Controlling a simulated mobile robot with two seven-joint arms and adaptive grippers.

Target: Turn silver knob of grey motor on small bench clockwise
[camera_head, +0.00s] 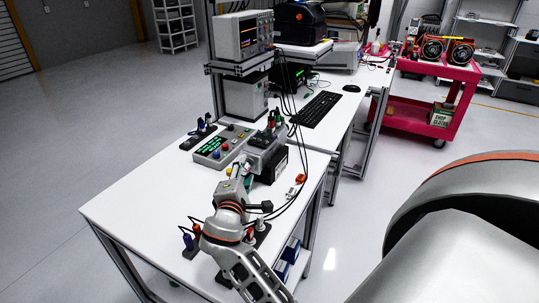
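The small white bench (120,211) stands in the middle of the view. On it, near the back right, sits the grey motor (264,147), with a black block (271,166) at its near side. My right gripper (242,168) is just in front of the motor's near left end, its arm coming up from the bottom. The fingertips look small and overlap the motor's end, so I cannot tell whether they touch it or are open or shut. The silver knob cannot be made out; it may be hidden behind the gripper. My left gripper is not in view.
A grey control box (213,153) with coloured buttons stands left of the motor. Plugs on dark bases (190,243) are near the front, and black cables cross the bench's right side. A longer table with a keyboard (315,109) stands behind. The bench's left part is clear.

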